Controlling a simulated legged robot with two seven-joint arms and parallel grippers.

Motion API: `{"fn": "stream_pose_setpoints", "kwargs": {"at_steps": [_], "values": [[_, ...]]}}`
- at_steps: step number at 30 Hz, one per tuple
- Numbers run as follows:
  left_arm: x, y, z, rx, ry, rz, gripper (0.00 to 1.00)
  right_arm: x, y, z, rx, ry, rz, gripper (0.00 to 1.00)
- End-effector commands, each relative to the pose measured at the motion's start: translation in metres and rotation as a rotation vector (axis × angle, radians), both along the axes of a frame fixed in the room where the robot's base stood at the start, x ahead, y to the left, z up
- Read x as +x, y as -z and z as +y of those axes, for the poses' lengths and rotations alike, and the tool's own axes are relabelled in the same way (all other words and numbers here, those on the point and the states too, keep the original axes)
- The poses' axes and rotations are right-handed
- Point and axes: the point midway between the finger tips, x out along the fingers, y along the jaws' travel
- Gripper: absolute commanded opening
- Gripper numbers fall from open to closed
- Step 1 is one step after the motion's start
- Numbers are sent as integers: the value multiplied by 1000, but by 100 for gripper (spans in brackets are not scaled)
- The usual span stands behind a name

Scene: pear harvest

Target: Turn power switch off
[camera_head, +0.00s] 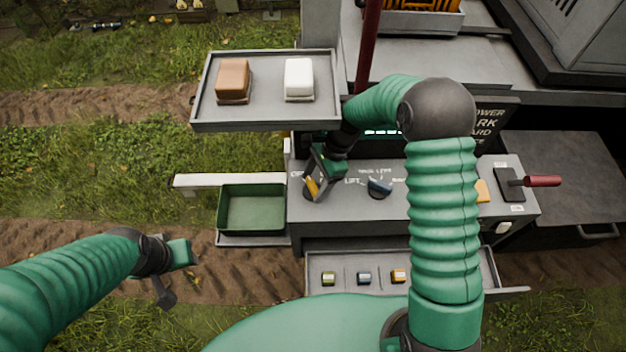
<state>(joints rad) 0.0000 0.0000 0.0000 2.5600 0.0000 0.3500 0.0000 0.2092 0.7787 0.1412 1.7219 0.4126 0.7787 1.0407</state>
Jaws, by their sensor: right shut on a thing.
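A yellow switch handle (312,186) sits at the left end of the grey control panel (345,228), with a partly hidden white label beside it. My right gripper (316,183) reaches down from above and is shut on this handle. The gripper and arm hide part of the switch and its markings. My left gripper (178,274) is at the lower left over the grass and dirt. Its fingers are apart and nothing is between them.
A red-handled lever (541,181) is at the panel's right. A tray (265,112) with brown and white blocks stands above left. A green bin (222,212) and an open drawer (319,259) are nearby.

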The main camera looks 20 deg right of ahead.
Motion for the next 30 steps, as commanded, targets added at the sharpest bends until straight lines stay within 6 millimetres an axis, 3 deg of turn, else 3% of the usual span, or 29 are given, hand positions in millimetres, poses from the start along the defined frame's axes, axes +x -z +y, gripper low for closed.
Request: {"fn": "stream_pose_setpoints", "kwargs": {"at_steps": [9, 25, 26, 30], "values": [[0, -5, 0, 0, 0, 0, 36, 2, 0, -4, -5, -121, -2, 25], [0, -5, 0, 0, 0, 0, 36, 4, -1, -4, -7, -146, -7, 25], [0, -5, 0, 0, 0, 0, 36, 4, -1, -4, -7, -145, -8, 68], [0, -5, 0, 0, 0, 0, 36, 4, -1, -3, -5, -146, -7, 86]]}}
